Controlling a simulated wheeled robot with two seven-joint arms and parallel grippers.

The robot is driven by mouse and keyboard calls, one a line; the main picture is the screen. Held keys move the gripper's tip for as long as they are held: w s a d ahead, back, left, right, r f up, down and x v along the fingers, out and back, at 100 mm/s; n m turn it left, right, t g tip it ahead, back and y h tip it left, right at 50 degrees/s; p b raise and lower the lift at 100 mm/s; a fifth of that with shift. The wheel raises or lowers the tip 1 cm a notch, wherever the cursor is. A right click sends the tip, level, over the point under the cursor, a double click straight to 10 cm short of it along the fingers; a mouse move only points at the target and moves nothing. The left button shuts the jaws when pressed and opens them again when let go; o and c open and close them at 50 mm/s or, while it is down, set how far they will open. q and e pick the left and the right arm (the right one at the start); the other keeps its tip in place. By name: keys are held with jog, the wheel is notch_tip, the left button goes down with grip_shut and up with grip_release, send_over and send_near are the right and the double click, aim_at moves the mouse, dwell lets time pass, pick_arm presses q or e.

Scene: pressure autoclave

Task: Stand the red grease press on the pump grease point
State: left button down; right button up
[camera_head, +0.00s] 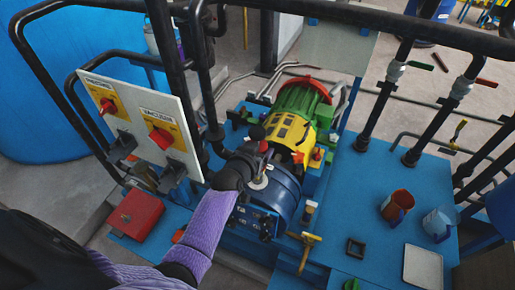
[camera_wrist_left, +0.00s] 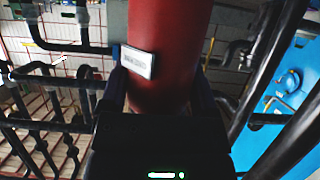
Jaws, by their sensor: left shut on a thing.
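The red grease press (camera_wrist_left: 172,35) is a red cylinder with a small white label in the left wrist view. My left gripper (camera_wrist_left: 160,92) is shut on it, one finger on each side. In the head view my left gripper (camera_head: 257,155) is over the pump, with a small red part (camera_head: 263,146) at its fingers; most of the press is hidden there. The pump (camera_head: 271,198) has a blue body, a yellow coupling guard (camera_head: 290,130) and a green motor (camera_head: 303,100). A pale round fitting (camera_head: 260,183) shows just below the gripper. I cannot tell whether the press touches it.
A panel with two red-yellow switches (camera_head: 140,125) stands left of the arm, with black pipes close by. A red box (camera_head: 136,214) lies at lower left. On the blue deck at right are an orange-brown cup (camera_head: 397,205), a blue jug (camera_head: 437,224) and a pale tray (camera_head: 422,267).

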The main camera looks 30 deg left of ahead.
pick_arm(q)
jog(key=shift+p, duration=0.4)
dwell(1.1)
jog(key=shift+f+b, duration=1.2)
jog(key=shift+f, duration=0.1)
grip_release()
jog(key=p+v, duration=0.3)
jog(key=v, duration=0.7)
